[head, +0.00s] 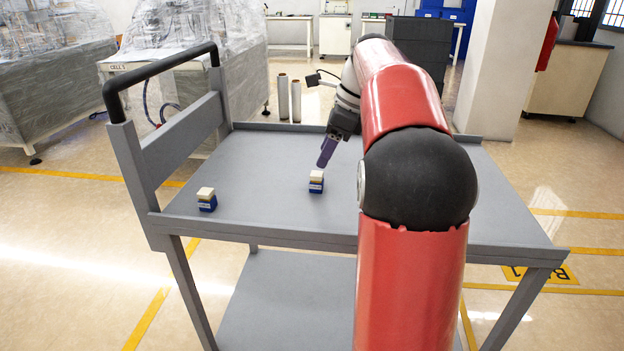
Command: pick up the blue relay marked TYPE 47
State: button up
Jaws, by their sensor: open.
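Two small blue relays with cream tops stand upright on the grey cart top. One relay (207,200) is near the cart's left front edge. The other relay (316,182) is near the middle, with a yellowish band under its top. Any TYPE marking on either is too small to read, so I cannot tell which is TYPE 47. My gripper (324,161) is just above and slightly right of the middle relay, tilted down toward it. It looks apart from the relay. Its jaws are open and hold nothing visible; the gap between the fingers is hard to see from here.
The grey cart (262,217) has a black push handle (160,80) rising on its left. My red arm covers part of the cart's right side. The cart top around both relays is clear. Wrapped machines (50,70) and two upright rolls (289,98) stand behind.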

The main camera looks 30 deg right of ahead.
aim_at(317, 174)
jog(key=x, duration=0.2)
jog(key=b+x, duration=0.1)
jog(key=x, duration=0.4)
jog(key=shift+d+f, duration=0.2)
jog(key=shift+f, duration=0.25)
jog(key=c, duration=1.1)
jog(key=shift+r, duration=0.1)
